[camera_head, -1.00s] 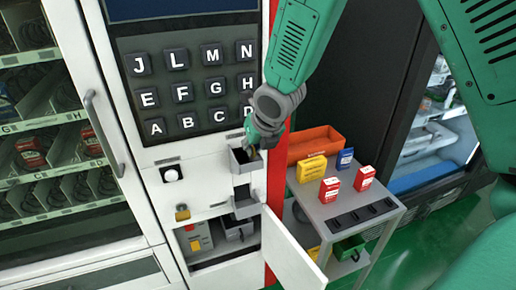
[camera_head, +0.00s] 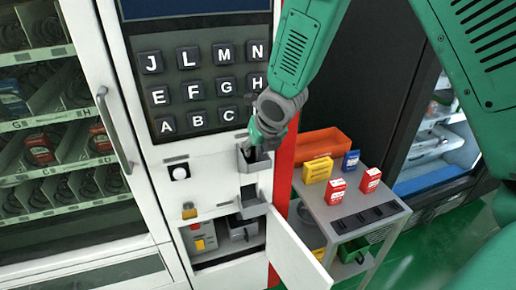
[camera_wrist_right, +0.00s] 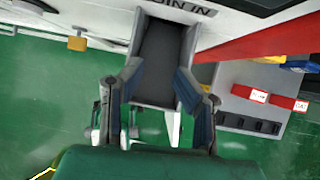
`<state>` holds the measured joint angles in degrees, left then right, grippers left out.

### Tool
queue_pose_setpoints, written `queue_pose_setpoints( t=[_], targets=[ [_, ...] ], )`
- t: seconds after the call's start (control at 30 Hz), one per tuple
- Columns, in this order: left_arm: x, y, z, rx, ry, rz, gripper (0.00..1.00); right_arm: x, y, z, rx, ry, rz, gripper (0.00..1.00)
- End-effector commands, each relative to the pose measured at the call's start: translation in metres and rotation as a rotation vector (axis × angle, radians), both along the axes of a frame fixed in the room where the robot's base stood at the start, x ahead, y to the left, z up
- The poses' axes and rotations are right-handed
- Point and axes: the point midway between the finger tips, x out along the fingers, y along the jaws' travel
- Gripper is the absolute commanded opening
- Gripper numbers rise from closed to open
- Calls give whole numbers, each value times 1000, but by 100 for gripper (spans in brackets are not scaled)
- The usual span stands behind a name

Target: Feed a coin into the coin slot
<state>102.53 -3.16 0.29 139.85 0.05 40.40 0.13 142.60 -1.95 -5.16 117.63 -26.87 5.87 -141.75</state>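The coin slot is a small grey chute (camera_head: 254,164) on the white vending machine front, below the letter keypad (camera_head: 205,90). In the right wrist view, the chute (camera_wrist_right: 158,62) sits under a label partly reading "IN". My right gripper (camera_head: 256,149) is at the chute's mouth. In the wrist view its two fingers (camera_wrist_right: 160,88) are spread apart, one on each side of the chute's open end; whether they touch it is unclear. No coin can be made out between the fingers or in the chute. My left gripper is out of view.
An open white door (camera_head: 298,255) hangs below the chute, beside a lower compartment. A grey cart (camera_head: 330,212) to the right holds an orange bin (camera_head: 323,142) and several small red, yellow and blue boxes. A glass-fronted shelf cabinet is at left.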

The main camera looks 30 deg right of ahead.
Motion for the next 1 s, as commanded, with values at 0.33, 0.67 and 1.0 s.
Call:
queue_pose_setpoints(
  t=[0.33,0.67,1.0],
  targets=[
    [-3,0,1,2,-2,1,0,-4,-2,8,4,-1,1,29],
    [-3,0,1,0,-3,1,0,-38,5,68,2,-6,3,29],
    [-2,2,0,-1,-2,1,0,-57,11,102,-2,0,2,29]
  ],
)
